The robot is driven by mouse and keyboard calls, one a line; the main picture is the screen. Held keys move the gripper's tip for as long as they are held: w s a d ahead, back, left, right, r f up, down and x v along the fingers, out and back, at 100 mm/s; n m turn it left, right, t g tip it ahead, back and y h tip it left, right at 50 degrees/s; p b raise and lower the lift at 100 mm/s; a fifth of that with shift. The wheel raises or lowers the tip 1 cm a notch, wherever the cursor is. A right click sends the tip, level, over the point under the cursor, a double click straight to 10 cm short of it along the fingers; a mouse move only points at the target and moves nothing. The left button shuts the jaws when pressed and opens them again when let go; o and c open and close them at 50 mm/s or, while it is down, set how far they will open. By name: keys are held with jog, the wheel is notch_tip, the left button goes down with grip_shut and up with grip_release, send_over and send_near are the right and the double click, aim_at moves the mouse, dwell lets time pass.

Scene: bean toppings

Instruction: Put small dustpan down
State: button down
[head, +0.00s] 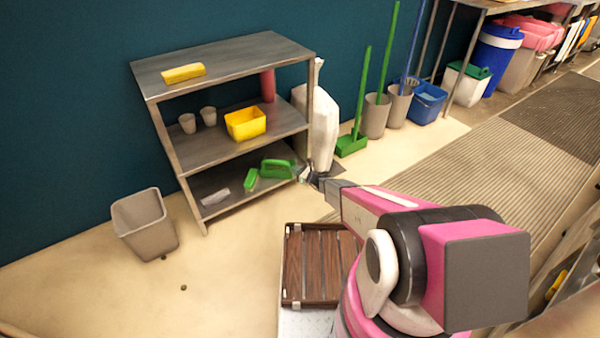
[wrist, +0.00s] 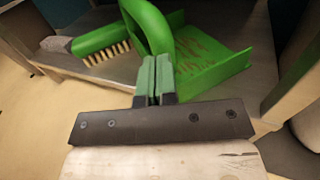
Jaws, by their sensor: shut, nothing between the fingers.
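The small green dustpan (head: 277,169) rests on the bottom shelf of the metal rack, near its right end. In the wrist view the dustpan (wrist: 205,72) lies just beyond my fingers, with its curved handle rising at the top middle. My gripper (head: 303,173) is at the front right of the bottom shelf, beside the dustpan. In the wrist view my gripper (wrist: 153,62) is shut with its fingers together. The fingertips overlap the dustpan's near side in the picture; I cannot tell whether they touch it.
A green brush (head: 251,179) and a grey-white object (head: 216,197) lie left of the dustpan. The rack (head: 224,57) has a post close to my gripper. A yellow bin (head: 245,123) stands on the middle shelf. A grey bin (head: 144,224) and a slatted crate (head: 318,262) stand on the floor.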

jog(key=shift+w+a, duration=0.25)
jog(key=shift+a, duration=0.15)
jog(key=shift+x, duration=1.35)
